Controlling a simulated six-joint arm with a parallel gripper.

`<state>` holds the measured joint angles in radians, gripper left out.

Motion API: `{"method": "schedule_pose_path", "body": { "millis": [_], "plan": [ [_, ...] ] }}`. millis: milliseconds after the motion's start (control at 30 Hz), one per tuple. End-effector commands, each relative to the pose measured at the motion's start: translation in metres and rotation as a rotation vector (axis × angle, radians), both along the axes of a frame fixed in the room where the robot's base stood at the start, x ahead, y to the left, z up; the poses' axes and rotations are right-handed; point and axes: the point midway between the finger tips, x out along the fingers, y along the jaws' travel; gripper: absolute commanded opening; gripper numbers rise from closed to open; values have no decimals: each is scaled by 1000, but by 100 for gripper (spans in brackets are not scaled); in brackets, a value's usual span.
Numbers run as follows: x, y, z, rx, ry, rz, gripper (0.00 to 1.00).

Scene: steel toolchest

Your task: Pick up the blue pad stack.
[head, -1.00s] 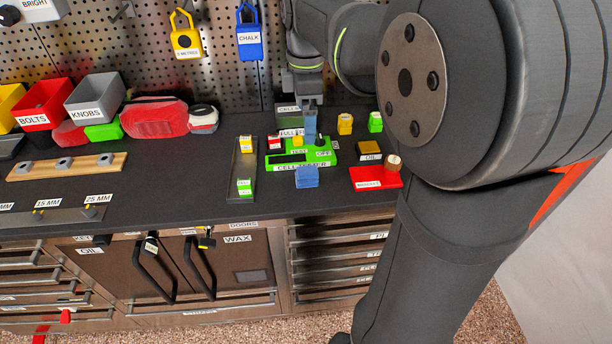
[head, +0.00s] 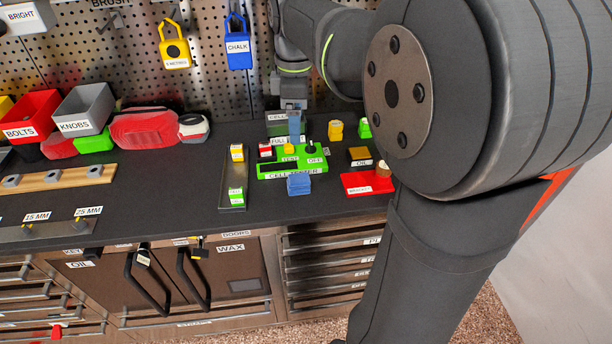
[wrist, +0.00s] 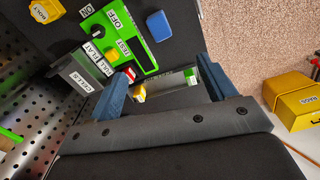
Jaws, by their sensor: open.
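The blue pad stack (head: 299,184) sits on the dark bench, just in front of the green cell tester (head: 262,171). In the wrist view the stack (wrist: 158,26) shows at the top, beside the tester (wrist: 140,45). My gripper (head: 294,127) is over the back of the tester, behind and above the stack and apart from it. In the wrist view its two blue fingers (wrist: 164,88) are spread wide with nothing held between them.
A grey tray (head: 232,185) with yellow and green cells lies left of the tester. The bench between tray and red bag (head: 145,129) is clear.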

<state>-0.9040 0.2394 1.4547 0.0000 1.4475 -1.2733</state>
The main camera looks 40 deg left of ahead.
Motion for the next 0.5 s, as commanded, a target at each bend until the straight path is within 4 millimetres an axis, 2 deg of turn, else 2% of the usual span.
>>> {"method": "schedule_pose_path", "body": {
  "millis": [500],
  "plan": [
    [-3,-4,-6,0,0,-1039,76]
  ]
}}
